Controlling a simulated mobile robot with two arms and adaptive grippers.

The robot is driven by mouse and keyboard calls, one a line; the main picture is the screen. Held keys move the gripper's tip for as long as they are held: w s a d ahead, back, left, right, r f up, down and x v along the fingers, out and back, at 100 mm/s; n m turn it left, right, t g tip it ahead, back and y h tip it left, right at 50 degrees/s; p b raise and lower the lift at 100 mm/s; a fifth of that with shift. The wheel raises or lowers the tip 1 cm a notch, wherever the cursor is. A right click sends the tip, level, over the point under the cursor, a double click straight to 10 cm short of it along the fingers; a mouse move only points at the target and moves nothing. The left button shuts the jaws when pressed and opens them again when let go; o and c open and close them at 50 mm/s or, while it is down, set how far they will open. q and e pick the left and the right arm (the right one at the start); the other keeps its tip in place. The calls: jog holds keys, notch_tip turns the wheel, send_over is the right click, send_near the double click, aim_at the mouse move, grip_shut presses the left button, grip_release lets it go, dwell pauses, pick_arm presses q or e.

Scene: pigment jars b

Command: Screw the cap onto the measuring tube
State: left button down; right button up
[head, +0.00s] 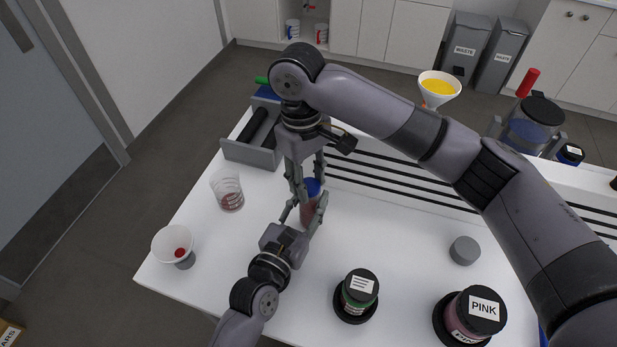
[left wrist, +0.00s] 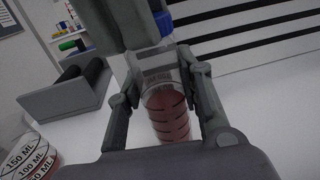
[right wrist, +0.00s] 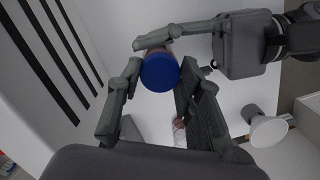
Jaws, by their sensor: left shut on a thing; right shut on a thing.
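The measuring tube (head: 308,212) stands upright on the white table, clear with graduation marks and reddish contents. It shows closely in the left wrist view (left wrist: 168,112). My left gripper (head: 304,213) is shut around the tube's body from the front. The blue cap (head: 313,187) sits at the top of the tube; I cannot tell how far it is threaded. My right gripper (head: 311,184) comes from above and is shut on the cap. The right wrist view shows the cap (right wrist: 160,73) from above, between my right fingers. The thread is hidden.
A graduated beaker (head: 229,188) and a white funnel (head: 172,242) stand to the left. A grey holder (head: 245,153) is behind. A green jar (head: 358,290), a pink jar (head: 472,314) and a grey lid (head: 464,250) are at front right. My right arm crosses above the table.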

pick_arm(q)
jog(key=shift+f, duration=0.1)
pick_arm(e)
jog(key=m+y, duration=0.1)
jog(key=m, duration=0.5)
jog(key=shift+m, duration=0.4)
jog(key=m, duration=0.6)
jog(key=shift+d+y, duration=0.15)
jog(key=shift+y, duration=0.15)
jog(key=m, duration=0.7)
jog(key=shift+y, duration=0.3)
jog(key=o, duration=0.8)
notch_tip(320, 180, up, 12)
jog(key=d, duration=0.1)
jog(key=shift+w+d, duration=0.2)
jog(key=shift+w, duration=0.1)
pick_arm(q)
jog(key=c, duration=1)
grip_release()
jog(key=shift+c, duration=0.2)
pick_arm(e)
jog(key=shift+f, duration=0.1)
